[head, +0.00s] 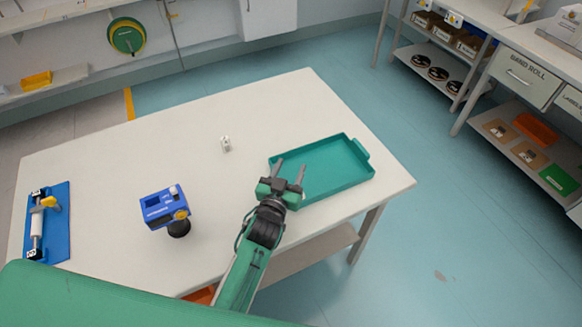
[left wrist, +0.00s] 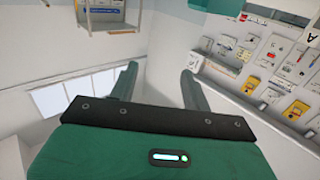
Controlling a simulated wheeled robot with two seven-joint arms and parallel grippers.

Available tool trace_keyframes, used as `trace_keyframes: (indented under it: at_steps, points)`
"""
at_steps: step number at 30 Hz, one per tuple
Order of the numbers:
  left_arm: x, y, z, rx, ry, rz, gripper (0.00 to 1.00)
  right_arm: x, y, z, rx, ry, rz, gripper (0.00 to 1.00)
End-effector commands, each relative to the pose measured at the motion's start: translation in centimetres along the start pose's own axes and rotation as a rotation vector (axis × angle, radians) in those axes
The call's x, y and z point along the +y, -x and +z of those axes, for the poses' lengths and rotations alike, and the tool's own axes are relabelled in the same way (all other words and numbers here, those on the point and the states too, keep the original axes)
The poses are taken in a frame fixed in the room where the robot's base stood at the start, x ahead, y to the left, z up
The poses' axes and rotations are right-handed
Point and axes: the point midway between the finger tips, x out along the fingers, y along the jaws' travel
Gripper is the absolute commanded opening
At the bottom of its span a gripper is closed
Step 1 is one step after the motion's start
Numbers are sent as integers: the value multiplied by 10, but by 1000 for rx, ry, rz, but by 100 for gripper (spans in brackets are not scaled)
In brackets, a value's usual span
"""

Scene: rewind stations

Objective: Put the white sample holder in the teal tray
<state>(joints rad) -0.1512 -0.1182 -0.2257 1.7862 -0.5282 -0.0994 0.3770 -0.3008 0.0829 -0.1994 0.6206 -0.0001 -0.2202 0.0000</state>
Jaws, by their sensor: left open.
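The small white sample holder (head: 226,144) stands on the white table, left of the tray, with small dark marks on it. The teal tray (head: 355,177) lies near the table's right end and looks empty where it shows. My left gripper (head: 290,168) is open and empty, in front of the tray's left part, hiding some of it. The holder is up and to the left of the gripper, clearly apart from it. In the left wrist view my open left gripper (left wrist: 157,88) points toward walls and shelves; neither holder nor tray shows there. My right gripper is not in view.
A blue device (head: 160,208) with a yellow knob stands left of my arm on the white table (head: 110,160). A blue board (head: 58,225) with a white roller lies at the far left. The tabletop between holder and tray is clear.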

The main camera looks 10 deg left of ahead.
Motion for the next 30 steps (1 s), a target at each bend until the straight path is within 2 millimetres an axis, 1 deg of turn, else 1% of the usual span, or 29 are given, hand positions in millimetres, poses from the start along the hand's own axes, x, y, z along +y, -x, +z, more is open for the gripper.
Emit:
trace_keyframes:
  at_steps: [1, 9, 15, 21, 30]
  points:
    - [0, 11, 5, -3, 0, 0, 48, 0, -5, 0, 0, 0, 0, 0]
    - [0, 62, 5, -3, 0, 1, 48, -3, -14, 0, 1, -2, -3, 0]
    - [0, 90, 3, -1, 1, 0, 48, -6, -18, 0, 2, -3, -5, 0]
    - [0, 105, 2, 0, 0, 1, 48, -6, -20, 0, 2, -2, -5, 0]
    - [0, 107, 1, 0, 0, 1, 48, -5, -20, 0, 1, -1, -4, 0]
